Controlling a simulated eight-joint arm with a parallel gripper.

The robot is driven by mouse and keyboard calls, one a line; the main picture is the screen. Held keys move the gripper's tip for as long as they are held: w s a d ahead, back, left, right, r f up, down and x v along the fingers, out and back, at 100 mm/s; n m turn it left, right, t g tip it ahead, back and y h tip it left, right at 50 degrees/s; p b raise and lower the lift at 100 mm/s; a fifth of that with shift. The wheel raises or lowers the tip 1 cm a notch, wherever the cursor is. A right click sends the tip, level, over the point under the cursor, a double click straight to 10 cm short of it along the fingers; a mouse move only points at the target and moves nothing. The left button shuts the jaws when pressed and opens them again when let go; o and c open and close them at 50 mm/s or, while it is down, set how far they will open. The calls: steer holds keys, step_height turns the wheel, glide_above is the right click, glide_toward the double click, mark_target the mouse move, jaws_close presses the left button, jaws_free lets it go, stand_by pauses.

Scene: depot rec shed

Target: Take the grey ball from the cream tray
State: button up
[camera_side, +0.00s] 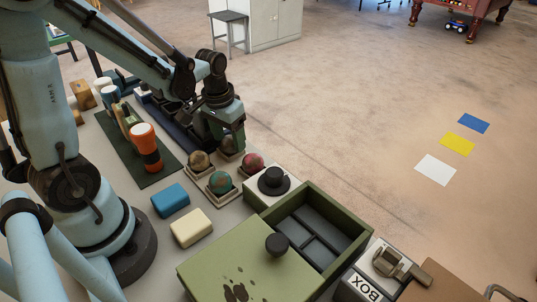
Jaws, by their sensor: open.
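My gripper (229,148) points down at the back of a cluster of small pale trays, and its jaws are open. A ball (228,144) shows partly between or just behind its fingers; it looks dull grey, but most of it is hidden. I cannot tell whether the fingers touch it. Its tray is mostly hidden too. Beside it, a brown mottled ball (200,160), a teal and brown ball (220,182) and a red ball (253,162) each sit in a small cream tray, such as the front one (222,199).
A green box (345,222) with grey compartments stands in front, its knobbed lid (230,265) to the left. A black-knobbed container (273,182) is close by the red ball. Blue (170,200) and cream (191,228) blocks lie left.

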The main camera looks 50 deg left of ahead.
steer(key=shift+f, duration=0.5)
steer(key=c, duration=0.9)
steer(key=shift+o, duration=0.2)
steer(key=shift+r, duration=0.15)
